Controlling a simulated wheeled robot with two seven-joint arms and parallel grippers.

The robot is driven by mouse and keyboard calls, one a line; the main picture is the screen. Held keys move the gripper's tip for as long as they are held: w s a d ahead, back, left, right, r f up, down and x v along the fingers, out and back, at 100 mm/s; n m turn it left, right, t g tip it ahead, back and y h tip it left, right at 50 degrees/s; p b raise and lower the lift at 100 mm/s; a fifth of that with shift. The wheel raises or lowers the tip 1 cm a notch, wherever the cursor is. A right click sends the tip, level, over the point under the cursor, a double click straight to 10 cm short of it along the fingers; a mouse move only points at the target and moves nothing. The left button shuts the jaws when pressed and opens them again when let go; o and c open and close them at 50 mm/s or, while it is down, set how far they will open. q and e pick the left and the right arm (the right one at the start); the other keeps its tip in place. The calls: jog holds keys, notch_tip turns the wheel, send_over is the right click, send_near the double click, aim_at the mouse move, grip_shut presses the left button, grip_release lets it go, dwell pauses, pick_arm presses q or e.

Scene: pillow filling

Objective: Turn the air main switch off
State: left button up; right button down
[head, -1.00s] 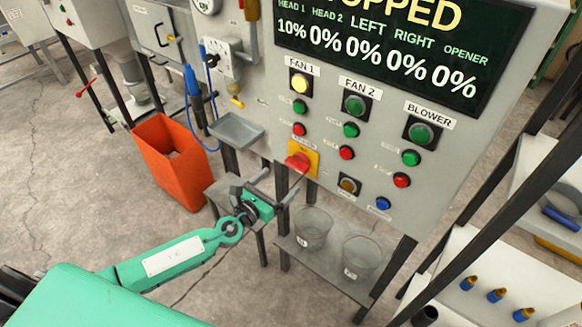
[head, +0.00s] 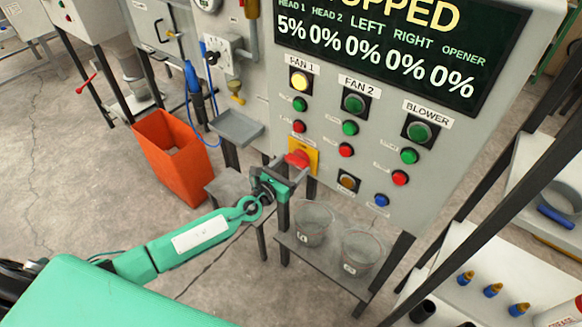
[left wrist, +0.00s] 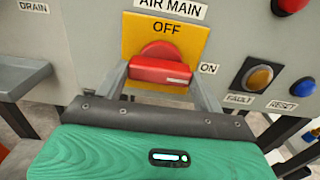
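The air main switch (head: 298,159) is a red knob on a yellow plate on the front of the control panel. In the left wrist view the red knob (left wrist: 160,68) has its bar lying level, with OFF printed above it and ON to its right. My left gripper (head: 289,169) is at the switch. Its fingers (left wrist: 161,82) are apart, one on each side of the knob's bar. I cannot tell whether they touch it. My right gripper is not in view.
Fan and blower buttons (head: 350,128) sit above and right of the switch, under a display (head: 400,45). Two clear buckets (head: 314,226) stand on a shelf below. A small grey tray (head: 236,128) juts out to the left, and an orange bin (head: 172,160) stands on the floor.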

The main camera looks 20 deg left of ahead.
pick_arm(q)
jog(key=shift+c, duration=0.8)
jog(key=shift+f+n+b, duration=0.1)
jog(key=shift+n+b, duration=0.8)
jog(key=shift+n, duration=0.4)
jog(key=shift+n+b, duration=0.4)
jog(key=shift+n, duration=0.5)
jog(key=n, duration=0.2)
jog(key=shift+n+b, duration=0.3)
jog(key=shift+b, duration=0.05)
jog(key=n, duration=0.5)
jog(key=shift+n, duration=0.3)
jog(key=n, duration=0.4)
jog(key=shift+r, duration=0.2)
jog(key=shift+n, duration=0.7)
